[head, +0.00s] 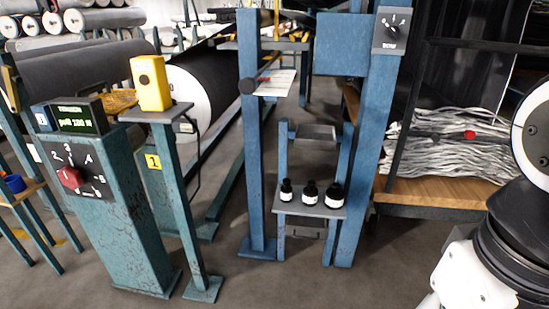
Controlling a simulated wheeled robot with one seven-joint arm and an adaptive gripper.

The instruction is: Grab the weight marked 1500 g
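Three black weights with white labels stand upright in a row on a small grey shelf (309,210) between blue posts. The left weight (286,190) looks the smallest. The middle weight (309,191) is a little larger, and the right weight (333,194) looks the largest. The writing on their labels is too small to read, so I cannot tell which is marked 1500 g. Parts of my white and black arm show at the right edge, apart from the weights. My gripper is not in view.
Blue posts (254,140) and (373,150) flank the shelf. A grey tray (316,132) sits above the weights. A green console (110,215) with a red knob and a stand with a yellow box (151,84) are at left. Floor in front is clear.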

